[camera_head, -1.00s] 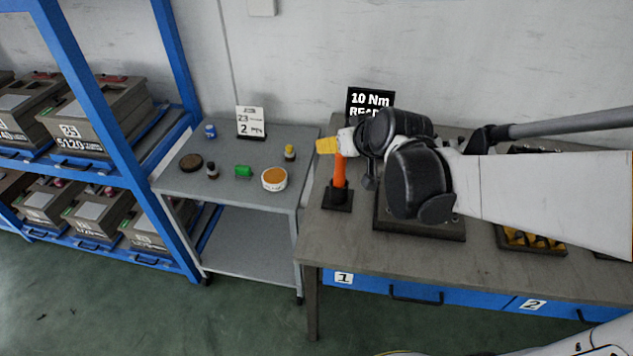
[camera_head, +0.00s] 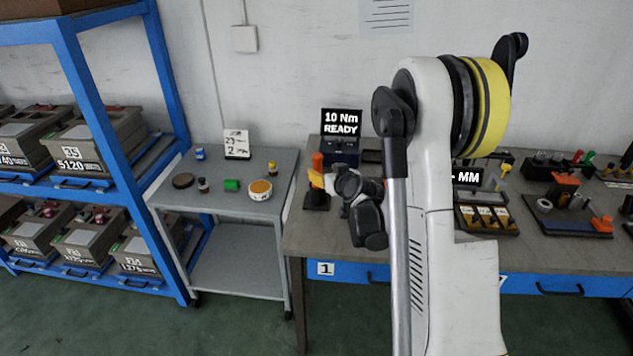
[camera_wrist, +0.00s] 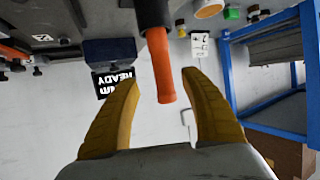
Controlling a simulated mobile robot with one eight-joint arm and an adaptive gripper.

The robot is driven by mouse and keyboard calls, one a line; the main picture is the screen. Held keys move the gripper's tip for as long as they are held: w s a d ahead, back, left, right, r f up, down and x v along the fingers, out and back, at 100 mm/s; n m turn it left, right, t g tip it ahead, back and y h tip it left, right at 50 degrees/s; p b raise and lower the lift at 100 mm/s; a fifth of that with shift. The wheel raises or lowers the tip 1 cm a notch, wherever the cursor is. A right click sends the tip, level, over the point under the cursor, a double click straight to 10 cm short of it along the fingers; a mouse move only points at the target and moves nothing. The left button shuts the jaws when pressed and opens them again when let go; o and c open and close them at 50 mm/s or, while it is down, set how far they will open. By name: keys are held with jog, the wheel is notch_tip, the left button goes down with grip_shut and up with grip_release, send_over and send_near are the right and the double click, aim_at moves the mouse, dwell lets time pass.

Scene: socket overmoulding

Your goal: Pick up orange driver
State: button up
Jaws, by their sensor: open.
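The orange driver (camera_head: 317,162) stands upright in a dark holder (camera_head: 316,202) at the left end of the workbench. My gripper (camera_head: 317,180) comes at it from the right, with its yellow fingers at the driver's handle. In the wrist view, which is upside down, the orange handle (camera_wrist: 162,68) lies between the two spread fingers of my gripper (camera_wrist: 160,80). A gap shows on both sides of the handle. The fingers hide part of the driver in the head view.
A torque display (camera_head: 341,122) reading "10 Nm READY" stands behind the driver. My arm covers the bench middle. A grey cart (camera_head: 225,205) with small pots stands left of the bench, and a blue rack (camera_head: 85,115) of boxes beyond it. Trays of parts (camera_head: 485,218) lie right.

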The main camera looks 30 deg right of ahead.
aim_at(319, 170)
jog(key=x, duration=0.2)
jog(key=b+x, duration=0.2)
jog(key=x, duration=0.1)
jog(key=shift+w+a+f, duration=0.2)
jog(key=shift+w+f, duration=0.05)
jog(key=shift+w, duration=0.05)
jog(key=shift+r, duration=0.15)
grip_shut()
